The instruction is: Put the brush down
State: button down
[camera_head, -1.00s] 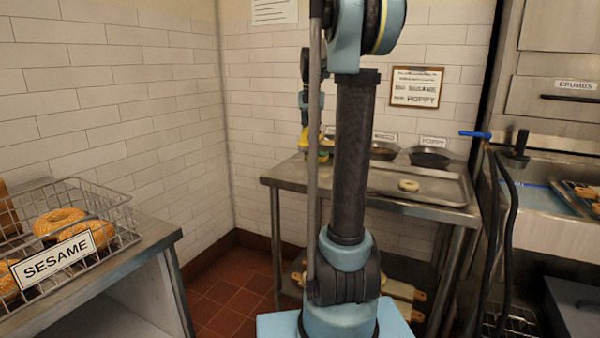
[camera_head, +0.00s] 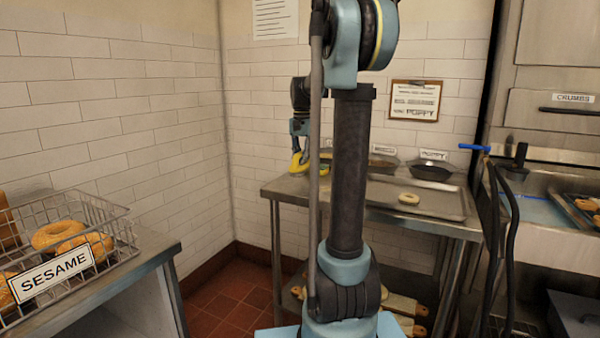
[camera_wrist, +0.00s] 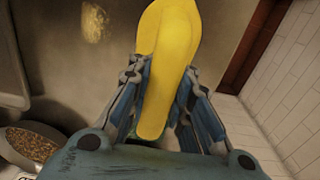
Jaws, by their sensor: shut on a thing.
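The brush (camera_wrist: 168,50) is yellow and fills the middle of the wrist view. My gripper (camera_wrist: 161,75) is shut on it, with one finger on each side. In the head view, the yellow of the brush (camera_head: 299,164) shows below my gripper (camera_head: 300,148), over the left end of the steel table (camera_head: 277,188). A green bit shows beneath the brush in the wrist view. I cannot tell how far the brush is from the tabletop.
A bowl of seeds (camera_wrist: 32,142) lies near my gripper. Bowls labelled with cards, one POPPY (camera_head: 432,171), line the table's back. A tray (camera_head: 440,213) holds a bagel (camera_head: 409,198). A wire basket (camera_head: 118,236) labelled SESAME is at left. A wall (camera_wrist: 292,95) is close by.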

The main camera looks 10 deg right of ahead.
jog(key=shift+f, duration=2.05)
jog(key=c, duration=1.4)
grip_release()
jog(key=shift+c, duration=0.2)
notch_tip(320, 180, up, 12)
jog(key=n, duration=0.2)
send_near(302, 168)
jog(key=s+f, duration=0.4)
jog(key=s, duration=0.1)
jog(key=s+f+n+t, duration=0.1)
jog(key=s+f+n, duration=0.1)
jog(key=s+f, duration=0.65)
jog(key=s+f+n+t, duration=0.1)
jog(key=s+f+n, duration=0.2)
jog(key=s+f, duration=1.2)
jog(key=shift+s+d, duration=0.15)
jog(key=shift+s, duration=0.35)
